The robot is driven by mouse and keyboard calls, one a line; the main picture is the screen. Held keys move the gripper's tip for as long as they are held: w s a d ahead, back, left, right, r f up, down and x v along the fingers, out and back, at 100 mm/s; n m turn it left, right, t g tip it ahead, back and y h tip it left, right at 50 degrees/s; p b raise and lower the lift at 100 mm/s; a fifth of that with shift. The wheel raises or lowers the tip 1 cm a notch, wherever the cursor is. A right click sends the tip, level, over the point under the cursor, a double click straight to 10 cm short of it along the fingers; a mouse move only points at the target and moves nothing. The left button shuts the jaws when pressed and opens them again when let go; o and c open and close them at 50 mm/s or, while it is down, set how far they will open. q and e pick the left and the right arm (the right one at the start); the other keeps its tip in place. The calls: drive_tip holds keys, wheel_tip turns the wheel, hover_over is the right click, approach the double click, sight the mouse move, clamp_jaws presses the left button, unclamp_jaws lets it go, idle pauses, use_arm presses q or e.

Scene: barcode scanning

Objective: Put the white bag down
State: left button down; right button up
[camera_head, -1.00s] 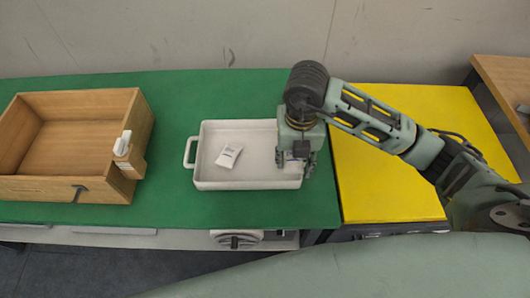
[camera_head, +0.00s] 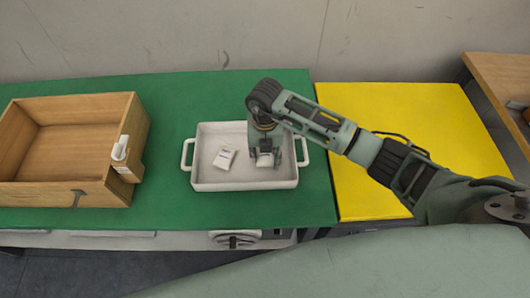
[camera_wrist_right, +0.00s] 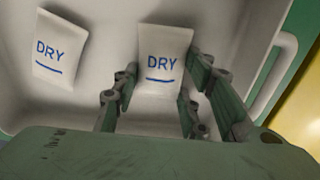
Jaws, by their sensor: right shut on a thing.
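My right gripper (camera_head: 265,155) is over the right part of the white tray (camera_head: 205,180). It is shut on a white bag (camera_head: 265,160), which shows in the right wrist view (camera_wrist_right: 163,55) with blue "DRY" lettering between the fingers. Whether this bag touches the tray floor I cannot tell. A second white bag (camera_head: 224,158) lies in the tray to the left, apart from the gripper; it also shows in the right wrist view (camera_wrist_right: 58,48) with the same lettering. My left gripper is not in view.
A wooden box (camera_head: 70,185) stands on the green table mat (camera_head: 190,90) at the left, with a white and brown scanner-like device (camera_head: 122,160) on its right side. A yellow mat (camera_head: 420,110) lies to the right and is clear apart from my arm above it.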

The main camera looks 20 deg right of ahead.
sight(265, 156)
drive_tip(key=shift+f, duration=0.2)
drive_tip(key=o, duration=1.1)
drive_tip(key=shift+r, duration=0.1)
drive_tip(key=shift+r, duration=0.2)
wheel_tip(265, 156, up, 12)
drive_tip(key=shift+f+b, duration=0.1)
drive_tip(key=shift+b, duration=0.6)
